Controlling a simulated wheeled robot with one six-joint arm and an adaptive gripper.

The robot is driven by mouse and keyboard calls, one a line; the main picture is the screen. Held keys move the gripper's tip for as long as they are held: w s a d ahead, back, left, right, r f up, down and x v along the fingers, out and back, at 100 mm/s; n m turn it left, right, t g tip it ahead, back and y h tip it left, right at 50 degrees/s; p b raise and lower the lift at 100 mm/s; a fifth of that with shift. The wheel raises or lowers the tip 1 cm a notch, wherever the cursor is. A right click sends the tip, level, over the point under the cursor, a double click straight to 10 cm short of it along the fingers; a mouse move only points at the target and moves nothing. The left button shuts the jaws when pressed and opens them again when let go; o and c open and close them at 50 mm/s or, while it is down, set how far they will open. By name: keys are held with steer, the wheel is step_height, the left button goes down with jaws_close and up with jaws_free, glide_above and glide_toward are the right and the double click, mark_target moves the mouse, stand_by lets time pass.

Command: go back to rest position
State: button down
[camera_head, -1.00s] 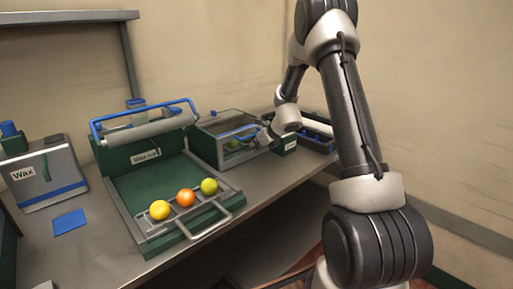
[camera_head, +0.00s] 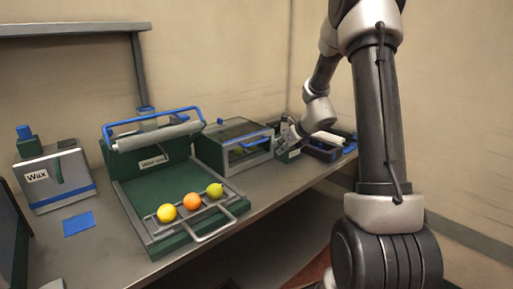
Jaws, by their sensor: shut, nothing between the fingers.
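My arm rises at the right of the head view and bends down toward the bench. My gripper (camera_head: 287,130) is small in the picture, at the far end of the arm, near the right side of the glass-topped box and the small green labelled box. It holds nothing that I can see. A yellow fruit (camera_head: 167,213), an orange fruit (camera_head: 193,201) and a yellow-green fruit (camera_head: 215,190) sit in a row on the rack at the front of the green machine (camera_head: 128,190).
The glass-topped box (camera_head: 236,146) with a blue handle stands behind the green machine. A dark tray (camera_head: 322,151) is further right. The wax box (camera_head: 52,178) and a blue square (camera_head: 78,223) lie at left.

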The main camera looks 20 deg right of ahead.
steer(key=s+a+n+g+y, duration=0.1)
steer(key=s+a+n+g, duration=0.1)
steer(key=s+n, duration=0.6)
steer(key=s+a+n+g+y, duration=0.1)
steer(key=s+a+n+g, duration=0.15)
steer(key=s+n, duration=0.5)
steer(key=s+r+n+h, duration=0.2)
steer(key=s+r+n, duration=0.5)
steer(key=s, duration=0.4)
steer(key=s+r+n+h, duration=0.3)
steer(key=s+r+n, duration=0.5)
steer(key=s, duration=0.3)
steer(key=shift+s+a+r+n, duration=0.2)
steer(key=shift+a+r+n, duration=0.15)
steer(key=shift+n, duration=0.4)
